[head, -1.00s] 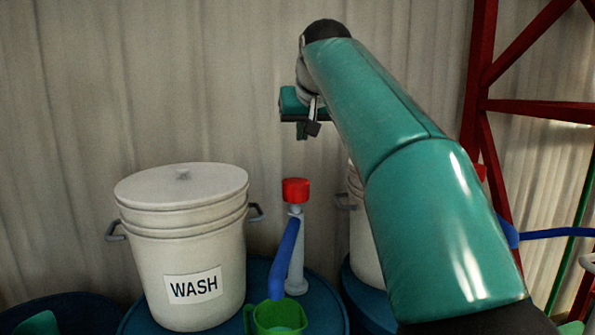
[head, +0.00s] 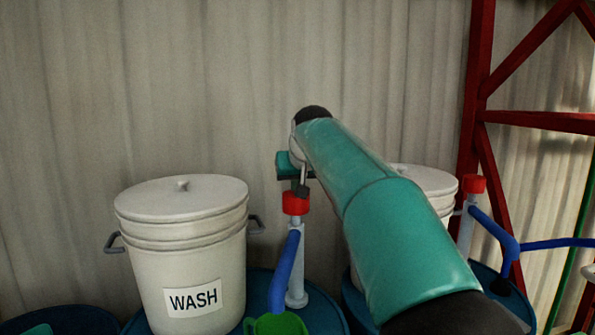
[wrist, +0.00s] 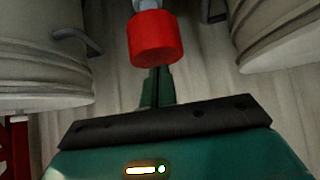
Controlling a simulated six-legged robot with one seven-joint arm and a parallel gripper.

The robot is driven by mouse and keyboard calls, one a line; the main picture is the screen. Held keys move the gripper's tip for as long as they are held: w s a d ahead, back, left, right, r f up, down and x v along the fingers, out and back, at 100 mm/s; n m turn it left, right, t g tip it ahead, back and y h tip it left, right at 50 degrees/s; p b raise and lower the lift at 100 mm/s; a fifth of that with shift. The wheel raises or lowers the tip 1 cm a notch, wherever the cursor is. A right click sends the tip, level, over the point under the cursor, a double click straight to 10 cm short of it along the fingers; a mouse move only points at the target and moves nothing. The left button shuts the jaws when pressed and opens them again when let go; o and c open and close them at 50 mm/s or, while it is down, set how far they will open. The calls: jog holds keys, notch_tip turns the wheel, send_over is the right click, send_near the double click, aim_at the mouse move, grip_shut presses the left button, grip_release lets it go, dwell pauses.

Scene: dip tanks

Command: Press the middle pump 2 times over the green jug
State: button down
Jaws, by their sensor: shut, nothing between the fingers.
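The middle pump has a red cap (head: 295,204), a pale upright body (head: 297,268) and a blue spout (head: 284,270). The spout slopes down to the green jug (head: 275,325), which is cut off by the bottom edge of the head view. My gripper (head: 303,191) is shut and empty, right at the top of the red cap and partly overlapping it. In the wrist view the red cap (wrist: 155,38) covers the fingertips, with the dark fingers (wrist: 157,85) showing below it. I cannot tell whether they touch the cap.
A white lidded bucket labelled WASH (head: 185,255) stands left of the pump. Another white bucket (head: 425,182) is partly behind my arm. A second red-capped pump (head: 473,184) with a blue spout stands at right, near a red metal frame (head: 482,80). A corrugated wall (head: 90,80) is behind.

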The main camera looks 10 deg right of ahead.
aim_at(297, 199)
jog(key=shift+f, duration=0.2)
jog(key=shift+f, duration=2)
jog(key=v, duration=0.8)
jog(key=shift+r, duration=0.3)
jog(key=shift+s, duration=0.1)
